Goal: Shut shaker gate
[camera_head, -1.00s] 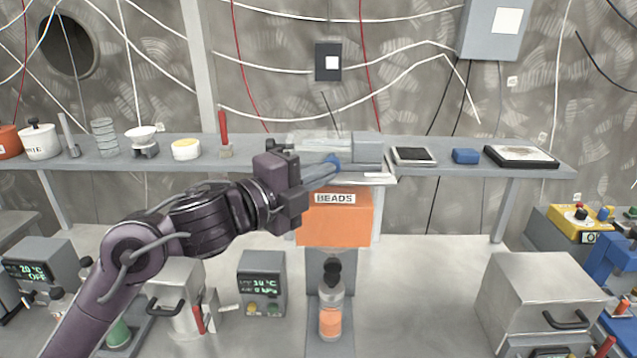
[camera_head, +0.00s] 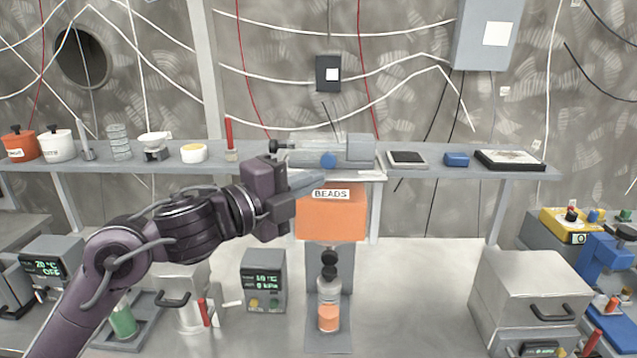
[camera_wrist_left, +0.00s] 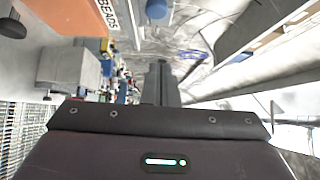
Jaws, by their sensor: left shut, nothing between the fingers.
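The shaker is an assembly at the middle of the shelf, with a clear horizontal tube (camera_head: 315,148), a grey block (camera_head: 361,147) at its right end and a round blue knob (camera_head: 328,160) on its front. An orange box (camera_head: 333,222) labelled BEADS is below it. I cannot tell which part is the gate or how it stands. My left gripper (camera_head: 318,178) is shut and empty, its fingertips just below the blue knob, in front of the top of the orange box. The left wrist view shows the blue knob (camera_wrist_left: 157,10) beyond the closed fingers (camera_wrist_left: 160,82). My right gripper is out of view.
A bottle with orange contents (camera_head: 329,305) stands below the box. The grey shelf (camera_head: 430,170) carries a dark-topped pad (camera_head: 407,158) and a blue block (camera_head: 456,159) to the right, with jars and small dishes to the left. Air in front of the shelf's right half is clear.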

